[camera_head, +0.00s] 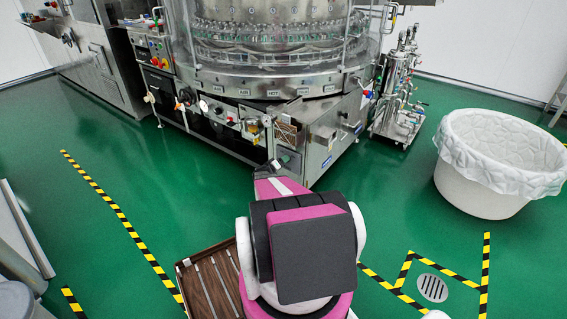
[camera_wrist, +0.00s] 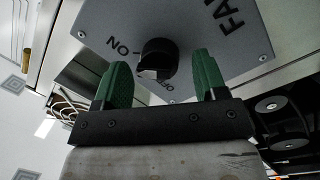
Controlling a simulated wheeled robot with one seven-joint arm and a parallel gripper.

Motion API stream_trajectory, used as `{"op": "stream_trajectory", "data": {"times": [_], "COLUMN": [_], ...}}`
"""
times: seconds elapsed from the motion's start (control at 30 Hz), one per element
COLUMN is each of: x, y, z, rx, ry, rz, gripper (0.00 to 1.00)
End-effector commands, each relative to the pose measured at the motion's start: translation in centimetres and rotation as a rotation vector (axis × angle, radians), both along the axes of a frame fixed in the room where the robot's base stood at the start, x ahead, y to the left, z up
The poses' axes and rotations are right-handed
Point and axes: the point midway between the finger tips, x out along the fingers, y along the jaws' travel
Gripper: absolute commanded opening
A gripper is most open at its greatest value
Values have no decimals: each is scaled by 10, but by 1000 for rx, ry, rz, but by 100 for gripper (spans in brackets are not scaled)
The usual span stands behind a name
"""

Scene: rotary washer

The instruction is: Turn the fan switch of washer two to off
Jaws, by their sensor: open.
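The fan switch (camera_wrist: 158,58) is a black rotary knob on a grey plate (camera_wrist: 190,22) in the wrist view. The plate shows tilted, with "FAN" at the upper right, "ON" left of the knob and "OFF" just below it, partly covered by the knob. My gripper (camera_wrist: 161,66) is open, with one green finger on each side of the knob and visible gaps between. I cannot tell the knob's exact setting or how far the fingers reach along it. In the head view, the round steel washer (camera_head: 262,84) stands ahead, and my arm reaches its lower front.
A metal coil (camera_wrist: 68,106) shows at the left of the wrist view. A white lined tub (camera_head: 490,165) stands at right and a pipe skid (camera_head: 400,95) beside the washer. A brown slatted board (camera_head: 205,285) lies by my base. Green floor is open at left.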

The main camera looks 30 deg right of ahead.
Motion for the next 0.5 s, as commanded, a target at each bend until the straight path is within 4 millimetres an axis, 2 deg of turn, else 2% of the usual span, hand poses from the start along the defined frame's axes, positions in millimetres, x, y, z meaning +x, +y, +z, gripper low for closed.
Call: {"op": "stream_trajectory", "data": {"times": [0.33,0.37,0.4,0.47,0.5], "x": [1,1,1,1,1], "y": [-4,-4,-4,-4,-4], "z": [0,0,0,0,0], "rx": [-1,0,0,0,1], "ry": [0,0,0,1,0], "rz": [1,0,0,0,1], "gripper": [66,59,46,26,20]}}
